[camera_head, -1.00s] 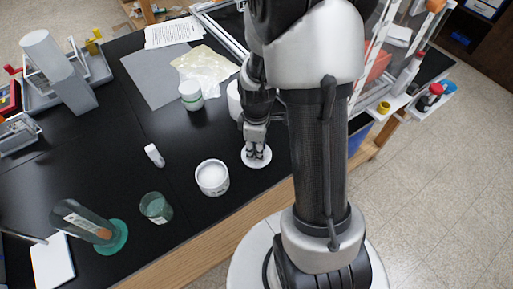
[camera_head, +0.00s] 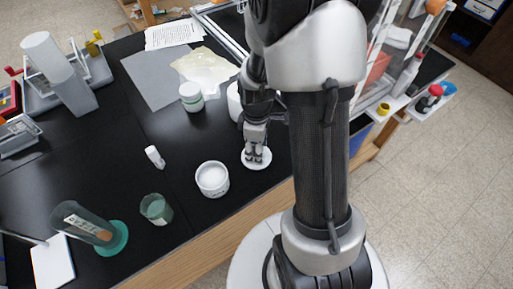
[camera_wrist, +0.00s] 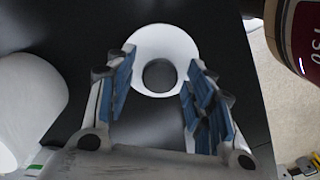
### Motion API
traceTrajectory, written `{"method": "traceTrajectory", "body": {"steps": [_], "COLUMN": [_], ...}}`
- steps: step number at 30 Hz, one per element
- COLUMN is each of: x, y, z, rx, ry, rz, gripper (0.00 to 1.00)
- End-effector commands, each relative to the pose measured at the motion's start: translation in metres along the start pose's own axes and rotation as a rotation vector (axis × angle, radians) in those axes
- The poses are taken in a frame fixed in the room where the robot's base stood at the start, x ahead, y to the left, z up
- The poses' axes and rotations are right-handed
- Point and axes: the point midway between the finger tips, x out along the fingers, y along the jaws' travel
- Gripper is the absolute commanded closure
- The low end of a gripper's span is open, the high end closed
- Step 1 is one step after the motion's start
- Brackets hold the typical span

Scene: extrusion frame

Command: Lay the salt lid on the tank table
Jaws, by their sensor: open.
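The salt lid (camera_head: 262,164) is a white disc lying flat on the black tank table (camera_head: 185,226), near its front edge. In the wrist view the lid (camera_wrist: 165,35) shows as a white ring with a dark round middle; I cannot tell if that is a knob or a hole. My gripper (camera_head: 255,154) points down right over the lid. In the wrist view my gripper (camera_wrist: 163,66) is open, its blue-padded fingers on either side of the lid's near part. Nothing shows gripped between them. A round white salt tub (camera_head: 212,179), open and full of white, stands left of the lid.
The wooden front edge (camera_head: 220,242) is close.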

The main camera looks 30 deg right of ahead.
Motion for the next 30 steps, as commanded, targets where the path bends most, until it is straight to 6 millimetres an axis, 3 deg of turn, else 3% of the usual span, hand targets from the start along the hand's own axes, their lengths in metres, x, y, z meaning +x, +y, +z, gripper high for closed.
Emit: {"method": "traceTrajectory", "body": {"steps": [12, 21, 26, 30], "x": [-0.089, -0.122, -0.165, -0.214], "y": [0.001, -0.003, -0.026, -0.065], "z": [0.0, -0.002, -0.01, -0.012], "rx": [0.0, 0.017, 0.139, 0.32], "ry": [0.002, 0.007, 0.047, 0.121], "rz": [0.005, 0.014, 0.073, 0.135], "gripper": [0.51, 0.51, 0.51, 0.51]}}
